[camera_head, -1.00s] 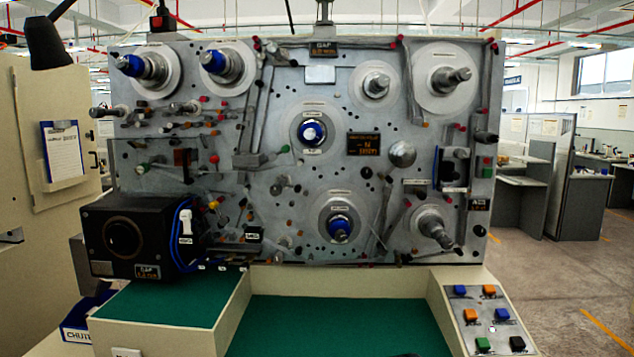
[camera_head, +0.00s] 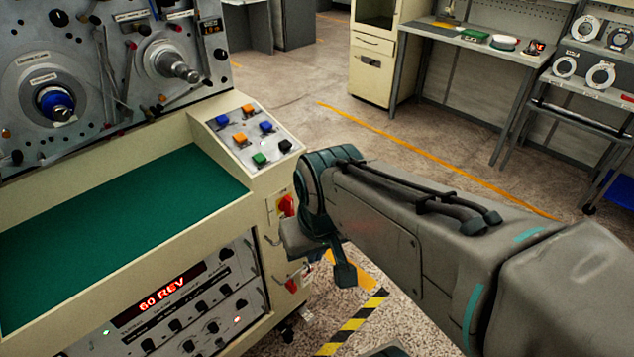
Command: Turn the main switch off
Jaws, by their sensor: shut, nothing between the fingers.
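A red rotary switch (camera_head: 287,206) on a yellowish plate sits on the front right corner of the cream winding machine (camera_head: 216,222), below the button panel; it looks like the main switch. Which way it is turned is too small to tell. My gripper (camera_head: 298,240) is at the end of my arm, just below and beside the red switch, close to the machine's corner. It is shut and empty, partly hidden by my wrist. Whether it touches the switch or the machine cannot be told.
A sloped panel (camera_head: 250,137) carries several coloured buttons. A lit display (camera_head: 166,287) reads "60 REV". A red part (camera_head: 292,285) is lower on the corner. Yellow-black floor tape (camera_head: 352,322) lies below my arm. Open floor extends right towards a workbench (camera_head: 470,40) and reel rack (camera_head: 590,85).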

